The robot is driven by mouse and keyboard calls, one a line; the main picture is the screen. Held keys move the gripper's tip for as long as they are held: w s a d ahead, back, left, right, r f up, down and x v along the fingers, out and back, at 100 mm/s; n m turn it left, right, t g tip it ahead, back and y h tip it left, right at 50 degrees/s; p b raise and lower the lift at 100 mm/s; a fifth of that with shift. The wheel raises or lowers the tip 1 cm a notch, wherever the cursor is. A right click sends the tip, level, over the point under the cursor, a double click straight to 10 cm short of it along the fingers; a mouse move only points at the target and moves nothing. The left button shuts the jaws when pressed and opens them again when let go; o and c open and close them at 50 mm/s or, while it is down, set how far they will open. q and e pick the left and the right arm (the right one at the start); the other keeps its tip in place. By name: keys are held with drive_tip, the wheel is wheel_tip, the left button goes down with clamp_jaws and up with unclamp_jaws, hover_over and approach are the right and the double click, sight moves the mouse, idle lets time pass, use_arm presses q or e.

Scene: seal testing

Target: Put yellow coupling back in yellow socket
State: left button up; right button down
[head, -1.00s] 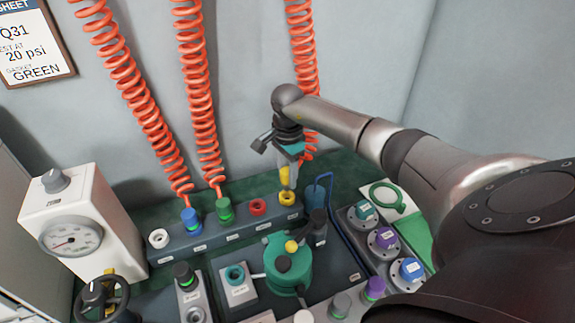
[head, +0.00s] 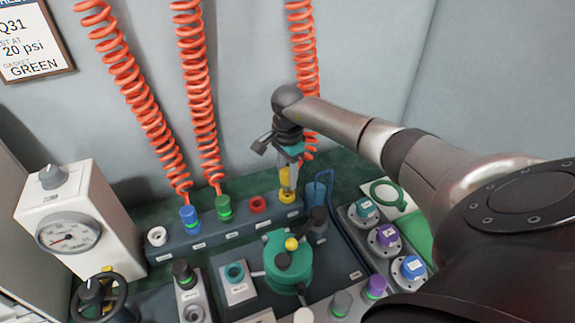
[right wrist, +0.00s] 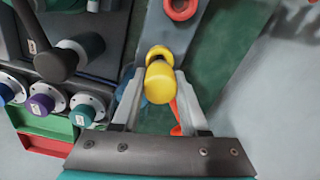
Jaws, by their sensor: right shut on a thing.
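The yellow coupling (head: 285,178) is between the fingers of my right gripper (head: 289,180), which is shut on it. It also shows in the right wrist view (right wrist: 159,84), between the two fingertips. The yellow socket (head: 287,197) is at the right end of the grey socket rail, directly below the coupling. In the right wrist view the yellow socket (right wrist: 159,53) shows just past the coupling, lined up with it. The two look touching or nearly so; I cannot tell how deep the coupling sits. My left gripper is not in view.
The grey rail (head: 207,241) also carries a white socket (head: 157,236), blue (head: 189,217) and green couplings (head: 224,207) on orange hoses, and a red socket (head: 258,204). A teal pot (head: 288,264) stands in front. Capped flanges (head: 383,238) are at the right.

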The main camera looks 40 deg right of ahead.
drive_tip(key=shift+f+b, duration=1.25)
drive_tip(key=shift+f, duration=0.15)
idle(0.5)
drive_tip(key=shift+c, duration=1.8)
unclamp_jaws()
wheel_tip(320, 180, up, 15)
drive_tip(key=p, duration=0.5)
drive_tip(key=shift+s+r, duration=0.1)
